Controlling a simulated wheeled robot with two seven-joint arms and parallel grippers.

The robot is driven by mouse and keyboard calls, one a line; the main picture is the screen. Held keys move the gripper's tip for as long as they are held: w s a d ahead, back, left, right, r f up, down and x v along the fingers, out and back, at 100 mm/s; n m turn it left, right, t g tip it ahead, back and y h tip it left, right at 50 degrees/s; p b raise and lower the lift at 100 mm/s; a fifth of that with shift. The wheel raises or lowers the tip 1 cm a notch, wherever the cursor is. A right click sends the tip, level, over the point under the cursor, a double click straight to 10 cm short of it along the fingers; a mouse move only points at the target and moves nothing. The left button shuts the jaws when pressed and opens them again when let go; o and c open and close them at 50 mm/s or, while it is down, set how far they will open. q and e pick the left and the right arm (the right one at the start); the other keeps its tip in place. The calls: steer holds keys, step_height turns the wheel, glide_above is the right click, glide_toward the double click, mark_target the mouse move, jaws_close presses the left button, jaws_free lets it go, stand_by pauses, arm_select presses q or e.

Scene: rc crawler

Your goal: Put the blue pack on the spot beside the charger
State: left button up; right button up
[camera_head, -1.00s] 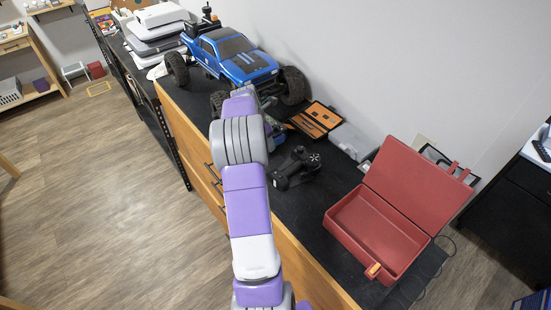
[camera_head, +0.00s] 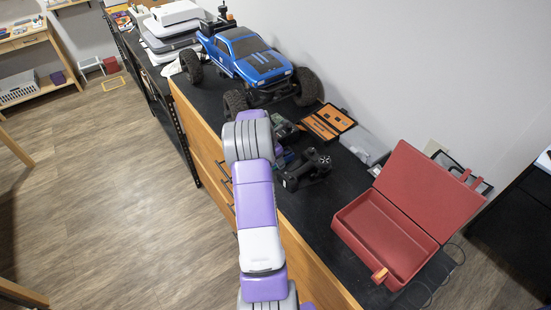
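One of my arms, purple, white and grey, rises from the bottom middle and reaches over the bench. Its far end bends out of sight behind its own links, so I see no fingertips. No other arm shows. I cannot pick out the blue pack. A small dark device with a greenish part (camera_head: 284,130) lies just right of the arm's far end, partly covered. I cannot tell whether it is the charger. The spot beside the charger is not identifiable either.
The black bench top (camera_head: 343,190) carries a blue crawler truck (camera_head: 262,62), a black controller-like object (camera_head: 308,168), an open orange-and-black case (camera_head: 328,122) and an open red case (camera_head: 385,237). A grey wall stands behind. Wooden floor lies clear at left.

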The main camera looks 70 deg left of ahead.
arm_select(q)
steer(key=o, duration=1.3)
steer(key=shift+f, duration=0.1)
steer(key=v, duration=1.2)
